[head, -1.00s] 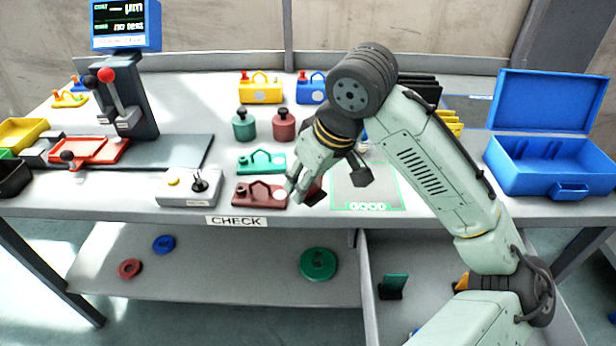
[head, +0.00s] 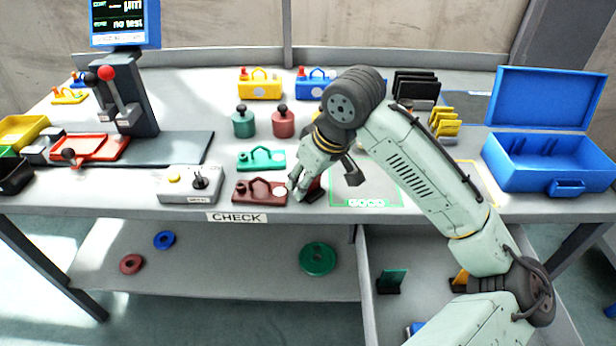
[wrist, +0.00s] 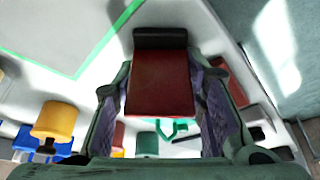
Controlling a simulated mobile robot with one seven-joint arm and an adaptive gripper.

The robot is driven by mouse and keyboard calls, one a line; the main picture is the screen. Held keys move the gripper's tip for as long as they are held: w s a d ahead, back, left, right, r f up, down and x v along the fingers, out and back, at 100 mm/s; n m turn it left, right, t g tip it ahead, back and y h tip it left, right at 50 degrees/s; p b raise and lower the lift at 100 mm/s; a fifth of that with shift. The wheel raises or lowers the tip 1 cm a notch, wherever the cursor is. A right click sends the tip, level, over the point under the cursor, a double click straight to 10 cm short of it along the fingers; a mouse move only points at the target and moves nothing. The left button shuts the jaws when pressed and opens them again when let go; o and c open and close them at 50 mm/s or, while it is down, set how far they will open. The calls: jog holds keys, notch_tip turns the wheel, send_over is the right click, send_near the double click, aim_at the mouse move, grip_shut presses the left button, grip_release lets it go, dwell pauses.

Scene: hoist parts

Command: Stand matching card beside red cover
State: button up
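The red cover (head: 258,192), a dark red plate with a handle and a pale disc, lies near the bench's front edge. My gripper (head: 306,187) points down just right of it. The fingers are at both side edges of a red card (wrist: 158,84) with a dark foot (wrist: 160,39), and look shut on it. In the head view the card (head: 315,189) shows partly behind the fingers, close to the cover's right end, apart from it. Whether its foot touches the bench is unclear. A green cover (head: 261,161) lies just behind the red one.
A green-outlined area (head: 366,203) lies right of my gripper. Yellow cards (head: 445,122) and black cards (head: 415,84) stand behind it. A switch box (head: 188,186) is left of the red cover. Green (head: 243,124) and red (head: 283,123) knobbed weights stand behind. An open blue case (head: 550,165) is at right.

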jog(key=o, duration=0.5)
jog(key=shift+c, duration=0.2)
jog(key=shift+r, duration=0.1)
jog(key=shift+r, duration=0.25)
jog(key=v, duration=1.1)
jog(key=shift+s+r+b, duration=0.15)
jog(key=shift+r+b, duration=0.15)
jog(key=shift+b, duration=0.05)
jog(key=shift+d, duration=0.1)
